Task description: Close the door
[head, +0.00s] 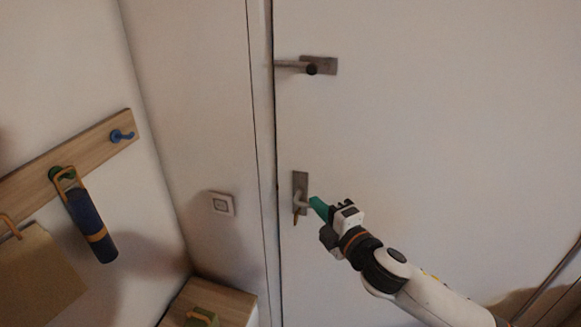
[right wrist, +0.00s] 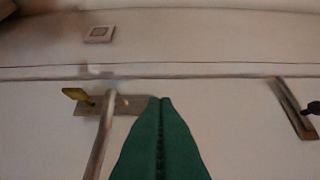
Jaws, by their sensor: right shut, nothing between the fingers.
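The white door (head: 430,120) fills the right of the head view. Its left edge lies along the frame, and I cannot tell whether it is fully shut. A lower metal handle (head: 300,184) with a key sits near that edge, and an upper lever handle (head: 318,66) is above it. My right gripper (head: 318,207) has green fingers, shut and empty, just right of the lower handle. In the right wrist view the shut fingers (right wrist: 161,135) are beside the handle bar (right wrist: 103,135) and a yellow key (right wrist: 75,94); contact is unclear. My left gripper is not in view.
A light switch (head: 222,204) is on the wall left of the door. A wooden hook rail (head: 95,145) holds a blue bottle (head: 90,225) and a brown bag (head: 38,275). A low wooden cabinet (head: 232,304) stands at the bottom, left of the door.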

